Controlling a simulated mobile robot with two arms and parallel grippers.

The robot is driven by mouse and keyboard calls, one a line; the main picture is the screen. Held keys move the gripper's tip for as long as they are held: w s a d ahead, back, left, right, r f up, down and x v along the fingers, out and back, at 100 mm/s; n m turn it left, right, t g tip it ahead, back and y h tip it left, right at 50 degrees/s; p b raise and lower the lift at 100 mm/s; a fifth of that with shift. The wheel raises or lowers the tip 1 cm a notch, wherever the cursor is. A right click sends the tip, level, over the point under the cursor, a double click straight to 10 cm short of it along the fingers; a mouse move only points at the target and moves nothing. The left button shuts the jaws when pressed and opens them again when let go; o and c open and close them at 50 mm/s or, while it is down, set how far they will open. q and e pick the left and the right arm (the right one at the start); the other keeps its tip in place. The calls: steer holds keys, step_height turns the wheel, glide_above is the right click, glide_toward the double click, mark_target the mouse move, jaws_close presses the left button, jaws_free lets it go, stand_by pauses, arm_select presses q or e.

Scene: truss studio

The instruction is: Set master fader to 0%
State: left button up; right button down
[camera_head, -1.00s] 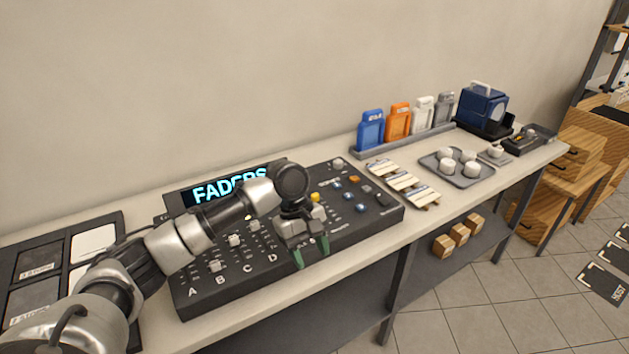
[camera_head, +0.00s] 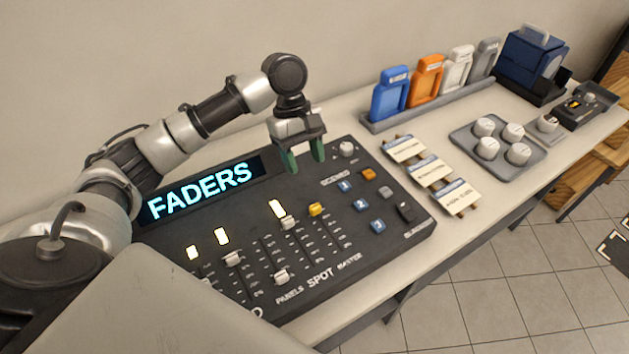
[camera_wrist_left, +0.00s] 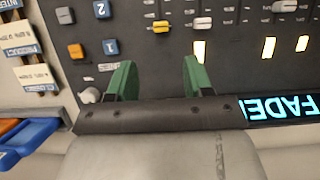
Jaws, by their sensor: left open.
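The fader console (camera_head: 400,228) lies on the table, with a lit FADERS screen (camera_head: 199,189). The master fader has a yellow cap (camera_head: 316,209) near the top of its track, the end away from the MASTER label (camera_head: 349,260). The yellow cap also shows in the left wrist view (camera_wrist_left: 161,26). My left gripper (camera_head: 303,161) is open and empty above the console's back edge, beyond the yellow cap and apart from it. In the left wrist view its green fingers (camera_wrist_left: 157,72) point toward the cap, which appears between their lines. My right gripper is not in view.
White fader caps (camera_head: 287,223) stand left of the yellow one. A round knob (camera_head: 347,149) is close right of the gripper. Blue scene buttons (camera_head: 361,205) lie right of the faders. Label cards (camera_head: 427,171), a bottle rack (camera_head: 440,104) and a knob tray (camera_head: 535,155) are farther right.

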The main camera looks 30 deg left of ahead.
mark_target(315, 206)
arm_select(q)
steer(key=p+x, duration=0.1)
steer(key=x, duration=0.8)
steer(key=shift+s+f, duration=0.1)
steer(key=shift+s, duration=0.05)
steer(key=shift+d+f, duration=0.15)
steer(key=shift+f, duration=0.15)
steer(key=shift+s+d+f, duration=0.15)
steer(key=shift+f, duration=0.2)
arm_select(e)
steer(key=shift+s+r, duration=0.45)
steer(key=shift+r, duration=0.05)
arm_select(q)
steer(key=shift+c, duration=0.5)
steer(key=c, duration=0.7)
jaws_close()
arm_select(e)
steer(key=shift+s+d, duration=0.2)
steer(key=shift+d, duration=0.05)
